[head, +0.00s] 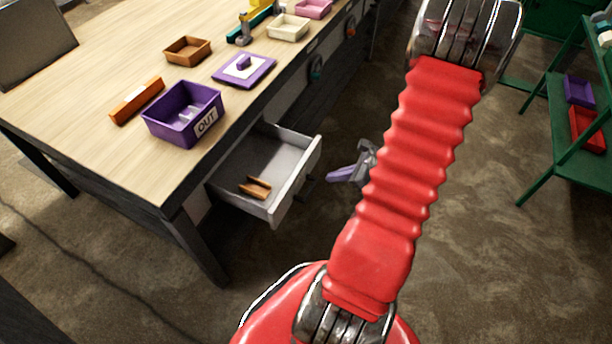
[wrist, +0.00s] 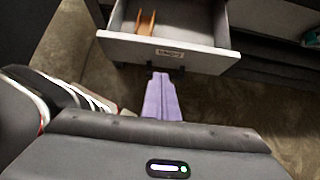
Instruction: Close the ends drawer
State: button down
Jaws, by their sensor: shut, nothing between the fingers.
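The ends drawer (head: 290,186) is pulled out from under the front edge of the wooden workbench (head: 90,80). It is grey, with a pale front, and holds a small brown channel-shaped piece (head: 255,187). In the wrist view the drawer front (wrist: 168,52) carries a small label and a dark handle below it. My gripper (head: 340,175) has purple fingers, shut and empty. It is outside the drawer, to the right of the front in the head view. In the wrist view the fingertips (wrist: 161,76) point at the handle area; I cannot tell whether they touch.
A purple bin marked OUT (head: 172,125), an orange block (head: 137,100), a brown tray (head: 187,50) and a purple square piece (head: 244,68) are on the bench. A green shelf rack (head: 570,130) stands at the right. The floor between is clear.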

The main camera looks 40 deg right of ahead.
aim_at(297, 178)
jog(key=x, duration=0.3)
jog(key=w+r+x, duration=0.1)
jog(key=x, duration=0.6)
jog(key=shift+w+a, duration=0.35)
jog(key=shift+w, duration=0.05)
jog(key=shift+w+a, duration=0.15)
jog(key=shift+w, duration=0.4)
jog(key=shift+w, duration=0.1)
jog(key=shift+w, duration=0.1)
